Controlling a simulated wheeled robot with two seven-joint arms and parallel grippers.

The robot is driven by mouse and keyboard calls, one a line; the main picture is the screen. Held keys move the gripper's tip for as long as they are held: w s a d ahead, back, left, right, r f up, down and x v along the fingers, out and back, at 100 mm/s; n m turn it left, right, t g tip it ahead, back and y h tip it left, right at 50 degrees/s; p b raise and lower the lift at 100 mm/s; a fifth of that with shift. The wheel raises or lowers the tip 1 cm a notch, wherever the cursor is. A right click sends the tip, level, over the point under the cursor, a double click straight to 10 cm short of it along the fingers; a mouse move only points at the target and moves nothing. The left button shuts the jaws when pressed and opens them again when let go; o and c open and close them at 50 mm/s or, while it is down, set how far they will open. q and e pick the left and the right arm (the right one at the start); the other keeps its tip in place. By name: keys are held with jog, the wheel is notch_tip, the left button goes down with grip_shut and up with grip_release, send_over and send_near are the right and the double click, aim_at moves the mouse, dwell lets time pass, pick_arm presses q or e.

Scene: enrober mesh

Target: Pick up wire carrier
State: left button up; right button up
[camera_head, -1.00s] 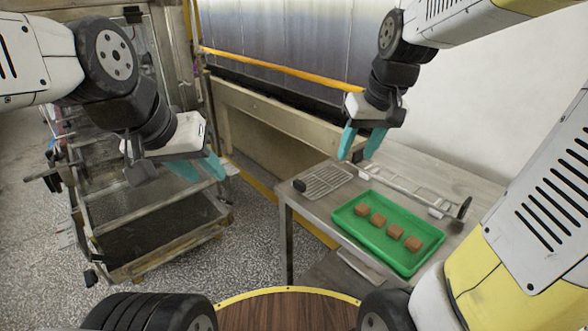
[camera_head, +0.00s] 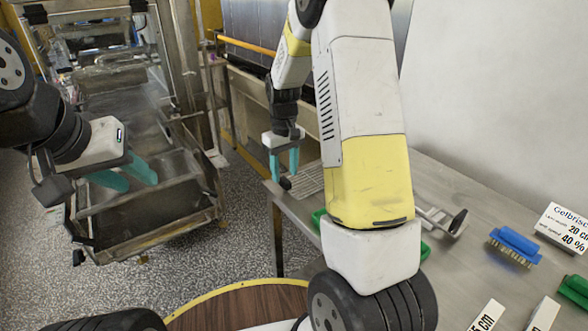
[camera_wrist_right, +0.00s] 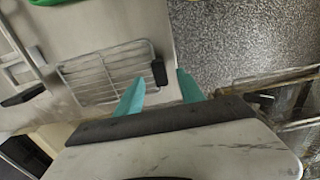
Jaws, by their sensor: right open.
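The wire carrier (camera_head: 310,179), a flat metal grid with a black grip (camera_head: 286,183) at one end, lies on the near-left corner of the metal table. It also shows in the right wrist view (camera_wrist_right: 88,78). My right gripper (camera_head: 284,174) is open and empty, fingers pointing down near the black grip. In the right wrist view the black grip (camera_wrist_right: 159,72) appears between the fingertips, but I cannot tell the height gap. My left gripper (camera_head: 140,184) is open and empty over the floor side, in front of the steel machine. My right arm hides part of the carrier.
The metal table (camera_head: 455,255) also holds a green tray (camera_head: 318,217), mostly hidden by my right arm, and a metal frame with a black end (camera_head: 440,216). A blue brush (camera_head: 515,243), a sign (camera_head: 566,228) and a green item lie to the right. A steel machine (camera_head: 150,215) stands left.

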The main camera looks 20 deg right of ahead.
aim_at(285, 179)
jog(key=shift+f, duration=1.9)
grip_shut()
jog(key=shift+r, duration=0.1)
